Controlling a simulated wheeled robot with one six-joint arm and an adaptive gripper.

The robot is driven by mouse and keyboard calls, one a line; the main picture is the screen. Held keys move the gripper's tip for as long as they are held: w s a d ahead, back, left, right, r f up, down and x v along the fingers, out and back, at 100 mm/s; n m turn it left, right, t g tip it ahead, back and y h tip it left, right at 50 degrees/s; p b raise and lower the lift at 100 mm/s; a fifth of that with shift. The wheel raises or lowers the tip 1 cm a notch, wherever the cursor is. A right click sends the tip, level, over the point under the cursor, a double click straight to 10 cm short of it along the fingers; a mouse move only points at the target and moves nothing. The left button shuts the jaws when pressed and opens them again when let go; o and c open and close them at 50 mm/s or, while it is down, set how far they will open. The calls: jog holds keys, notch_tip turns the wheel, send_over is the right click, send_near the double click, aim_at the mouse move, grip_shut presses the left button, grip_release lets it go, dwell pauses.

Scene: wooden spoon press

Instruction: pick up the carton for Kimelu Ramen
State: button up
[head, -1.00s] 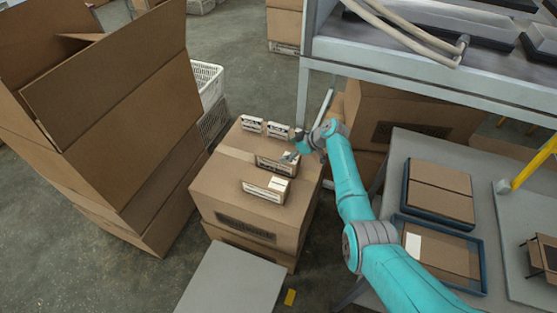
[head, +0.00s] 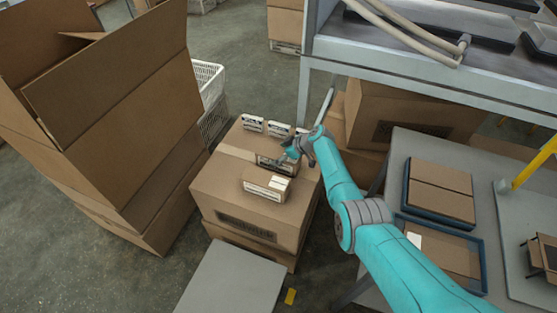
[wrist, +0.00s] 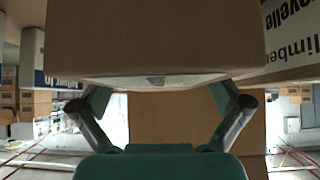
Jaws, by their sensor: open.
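Several small cartons with white printed labels stand on a large brown box (head: 235,200) in the head view. The front carton (head: 266,186) is nearest. A second carton (head: 268,162) is just behind it, partly covered by my gripper (head: 286,157). Two more, a back left carton (head: 252,123) and a back right carton (head: 278,129), stand at the far edge. I cannot read which is Kimelu Ramen. In the wrist view a plain carton face (wrist: 155,35) fills the top centre, close to my open gripper (wrist: 162,98). I cannot tell whether the fingers touch it.
A tall open carton (head: 110,110) stands at left, with a white crate (head: 208,85) behind it. A shelf frame (head: 420,88) and a grey table with blue trays (head: 437,193) are at right. Labelled cartons (wrist: 290,40) flank the view in the wrist camera.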

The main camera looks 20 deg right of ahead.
jog(key=c, duration=1.4)
jog(key=shift+r, duration=0.1)
